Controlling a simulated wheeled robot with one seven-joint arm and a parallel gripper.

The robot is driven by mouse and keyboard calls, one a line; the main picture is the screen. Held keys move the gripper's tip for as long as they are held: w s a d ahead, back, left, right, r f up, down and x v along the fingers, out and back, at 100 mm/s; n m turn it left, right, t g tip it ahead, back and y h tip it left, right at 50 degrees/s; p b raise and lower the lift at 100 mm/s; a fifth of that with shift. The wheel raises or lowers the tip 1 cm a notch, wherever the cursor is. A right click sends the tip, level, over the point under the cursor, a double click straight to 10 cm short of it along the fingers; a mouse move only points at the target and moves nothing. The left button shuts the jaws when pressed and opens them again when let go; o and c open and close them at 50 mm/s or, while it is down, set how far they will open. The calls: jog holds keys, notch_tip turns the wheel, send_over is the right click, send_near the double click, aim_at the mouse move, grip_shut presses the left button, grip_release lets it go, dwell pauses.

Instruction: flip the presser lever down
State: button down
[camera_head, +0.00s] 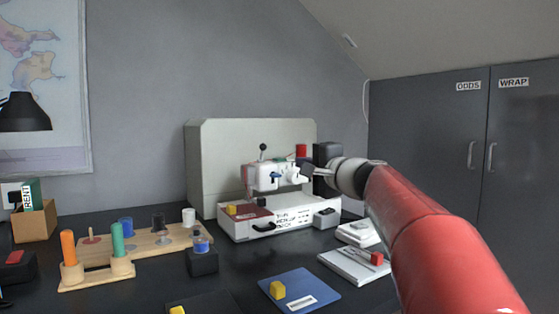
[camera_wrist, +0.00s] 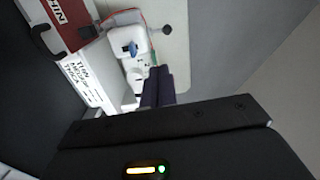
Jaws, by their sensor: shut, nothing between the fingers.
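The white sewing machine (camera_head: 264,180) stands on a white base box in front of a pale grey board. A small blue lever-like part (camera_head: 275,175) sits on its front face, and it also shows in the wrist view (camera_wrist: 131,48). A black ball-topped stick (camera_head: 263,148) rises from its top; its ball shows in the wrist view (camera_wrist: 167,55). I cannot tell for sure which is the presser lever. My gripper (camera_head: 307,169) is shut and empty at the machine's right end, right of the blue part. Its dark fingers (camera_wrist: 158,87) point at the machine; contact is unclear.
The base box (camera_head: 292,216) has a printed label and a dark red plate with a yellow block. A wooden peg board (camera_head: 150,244) and a blue mat (camera_head: 299,290) with a yellow block lie in front. White pads with a red block (camera_head: 376,258) lie under my arm.

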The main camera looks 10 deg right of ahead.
jog(key=shift+w+d+r+m+t, duration=0.25)
jog(key=shift+w+d, duration=0.1)
jog(key=shift+d, duration=0.15)
jog(key=shift+w+d+r+m+t, duration=0.2)
jog(key=shift+w+d+m, duration=0.1)
jog(key=shift+d, duration=0.2)
jog(key=p, duration=0.4)
send_near(262, 151)
jog(key=w+d+r, duration=0.2)
jog(key=w+d, duration=0.2)
jog(key=w, duration=0.1)
jog(key=a, duration=0.2)
jog(key=shift+w+a+f, duration=0.15)
jog(key=shift+w+a, duration=0.15)
jog(key=shift+a, duration=0.1)
jog(key=shift+w+a, duration=0.35)
jog(key=shift+a, duration=0.2)
jog(key=shift+p, duration=0.35)
